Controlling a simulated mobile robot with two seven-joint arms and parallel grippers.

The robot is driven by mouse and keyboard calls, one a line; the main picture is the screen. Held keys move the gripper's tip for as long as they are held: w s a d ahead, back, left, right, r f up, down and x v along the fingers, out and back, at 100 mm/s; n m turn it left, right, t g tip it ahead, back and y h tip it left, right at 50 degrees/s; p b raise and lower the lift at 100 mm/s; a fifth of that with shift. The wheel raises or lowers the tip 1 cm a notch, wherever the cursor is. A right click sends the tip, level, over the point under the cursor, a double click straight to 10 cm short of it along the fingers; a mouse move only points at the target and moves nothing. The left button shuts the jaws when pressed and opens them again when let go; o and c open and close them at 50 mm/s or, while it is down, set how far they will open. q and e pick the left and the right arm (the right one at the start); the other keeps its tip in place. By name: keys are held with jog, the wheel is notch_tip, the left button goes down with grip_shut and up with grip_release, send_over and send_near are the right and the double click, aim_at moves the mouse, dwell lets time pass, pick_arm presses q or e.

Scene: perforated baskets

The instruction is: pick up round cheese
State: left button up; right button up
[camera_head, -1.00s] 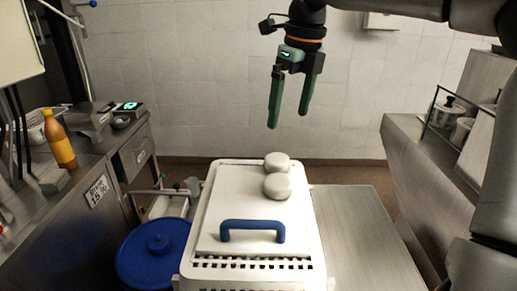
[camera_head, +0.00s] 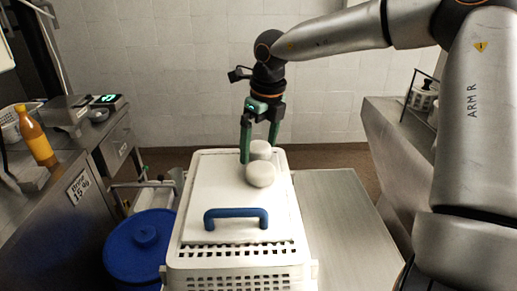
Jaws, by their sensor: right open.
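Two round white cheeses sit on the white lid of a perforated basket, the nearer cheese (camera_head: 261,174) in front of the farther cheese (camera_head: 260,149). My right gripper (camera_head: 259,156) points down at the far part of the lid, open, with its green fingers on either side of the farther cheese in the picture. The nearer cheese is in front of the fingers. I cannot tell whether the fingers touch the farther cheese, and its lower part is hidden by the nearer one. My left gripper is not in view.
The white basket (camera_head: 240,273) carries a lid with a blue handle (camera_head: 236,217). A blue round lid (camera_head: 137,250) lies to the left. A steel table (camera_head: 345,225) on the right is clear. A counter on the left holds an orange bottle (camera_head: 35,138).

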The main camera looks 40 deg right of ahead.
jog(key=shift+f, duration=0.1)
jog(key=shift+c, duration=0.2)
jog(key=c, duration=1.4)
